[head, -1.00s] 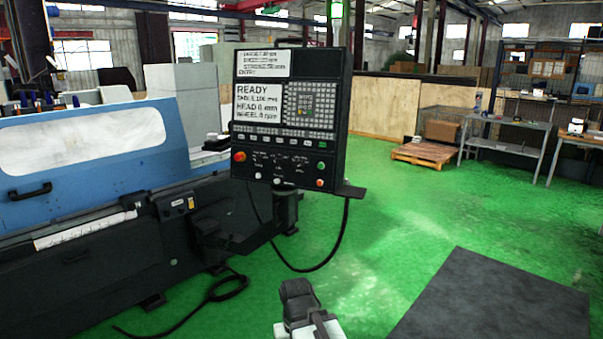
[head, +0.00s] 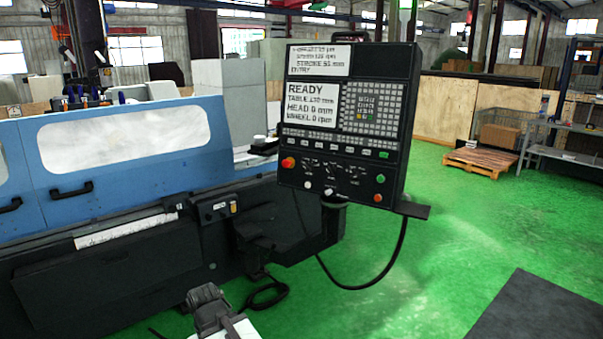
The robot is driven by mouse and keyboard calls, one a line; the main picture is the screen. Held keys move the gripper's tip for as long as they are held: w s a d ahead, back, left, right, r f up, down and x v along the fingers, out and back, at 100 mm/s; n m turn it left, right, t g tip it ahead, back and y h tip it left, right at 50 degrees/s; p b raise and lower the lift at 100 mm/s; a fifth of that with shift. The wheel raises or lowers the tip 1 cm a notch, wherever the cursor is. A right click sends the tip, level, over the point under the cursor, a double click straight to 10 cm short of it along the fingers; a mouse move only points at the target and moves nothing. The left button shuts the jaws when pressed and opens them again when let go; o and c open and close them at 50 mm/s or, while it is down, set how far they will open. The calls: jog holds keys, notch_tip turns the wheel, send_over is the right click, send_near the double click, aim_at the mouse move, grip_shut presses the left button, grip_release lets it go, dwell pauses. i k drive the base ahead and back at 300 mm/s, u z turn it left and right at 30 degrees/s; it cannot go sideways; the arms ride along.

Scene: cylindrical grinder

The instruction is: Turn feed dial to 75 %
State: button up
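The black control panel (head: 345,125) of the grinder stands upright in the middle of the head view. Its lower screen (head: 314,105) reads READY, with table, head and wheel lines. Below the keys is a row of small dials (head: 335,171) with white marks. I cannot read their labels or tell which one is the feed dial or where it points. A red button (head: 288,162) is at the panel's left. My gripper (head: 209,302) is at the bottom of the head view, below and left of the panel and apart from it. Its fingers do not show clearly.
The blue and black grinder (head: 110,150) fills the left side. A small shelf (head: 412,210) juts from the panel's lower right, and a cable (head: 385,270) hangs below. Green floor (head: 440,245) is open at right. A dark mat (head: 540,310) lies at lower right.

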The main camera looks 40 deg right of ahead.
aim_at(356, 176)
jog(key=u, duration=0.3)
jog(key=i, duration=1.85)
jog(key=z, duration=0.7)
jog(key=k, duration=0.8)
jog(key=z, duration=0.25)
jog(key=i, duration=0.85)
jog(key=u, duration=0.15)
